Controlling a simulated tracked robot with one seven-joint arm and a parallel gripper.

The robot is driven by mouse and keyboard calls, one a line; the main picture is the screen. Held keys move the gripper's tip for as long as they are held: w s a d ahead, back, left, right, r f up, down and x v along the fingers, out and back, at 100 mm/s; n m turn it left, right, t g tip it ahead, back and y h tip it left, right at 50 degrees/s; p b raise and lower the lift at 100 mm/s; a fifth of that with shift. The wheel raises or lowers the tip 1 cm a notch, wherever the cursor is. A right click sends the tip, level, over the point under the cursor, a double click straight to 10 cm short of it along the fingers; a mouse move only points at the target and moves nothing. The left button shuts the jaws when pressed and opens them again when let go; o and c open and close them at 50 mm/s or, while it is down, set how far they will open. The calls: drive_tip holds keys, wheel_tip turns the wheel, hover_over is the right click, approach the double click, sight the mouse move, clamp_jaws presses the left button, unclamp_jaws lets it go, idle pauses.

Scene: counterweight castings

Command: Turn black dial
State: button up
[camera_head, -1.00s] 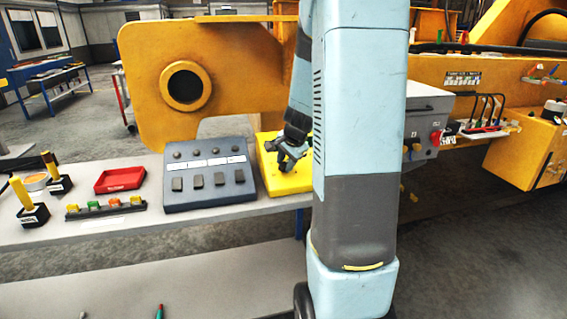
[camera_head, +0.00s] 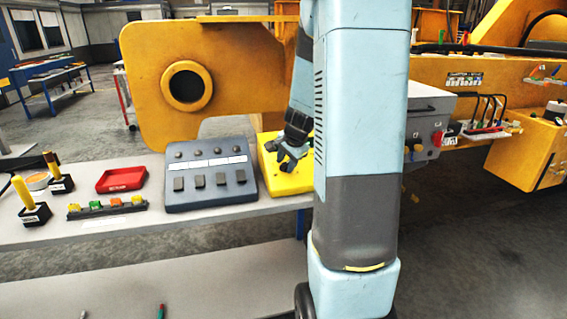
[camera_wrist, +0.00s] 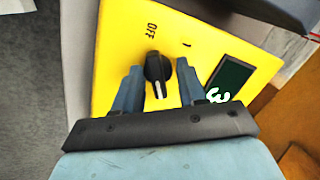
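The black dial (camera_wrist: 157,69) sits on a yellow panel (camera_wrist: 120,40) in the wrist view, with a white mark on it. The word OFF and another mark are printed on the panel around it. My gripper (camera_wrist: 158,75) is over the dial, with one blue finger on each side. The fingers are apart, and a narrow yellow gap shows on each side of the dial. In the head view my gripper (camera_head: 291,158) is low over the yellow panel (camera_head: 300,183), and the dial cannot be made out there.
A grey control box (camera_head: 210,190) with several black switches stands just left of the panel. A red tray (camera_head: 121,179), a row of coloured buttons (camera_head: 106,207) and yellow-handled levers (camera_head: 27,200) are farther left. A dark rectangle (camera_wrist: 231,80) lies right of the dial.

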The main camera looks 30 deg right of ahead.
drive_tip(key=shift+s+r, duration=0.1)
drive_tip(key=v, duration=1.3)
drive_tip(key=shift+s+r, duration=0.15)
drive_tip(key=shift+r, duration=0.05)
drive_tip(key=shift+a, duration=0.15)
drive_tip(key=s+a+r+n, duration=0.2)
drive_tip(key=s+a+n, duration=0.5)
drive_tip(key=s+a, duration=0.2)
drive_tip(key=s+a+r+n, duration=0.3)
drive_tip(key=s+a+n, duration=0.5)
drive_tip(key=s+a, duration=0.2)
drive_tip(key=shift+s, duration=0.3)
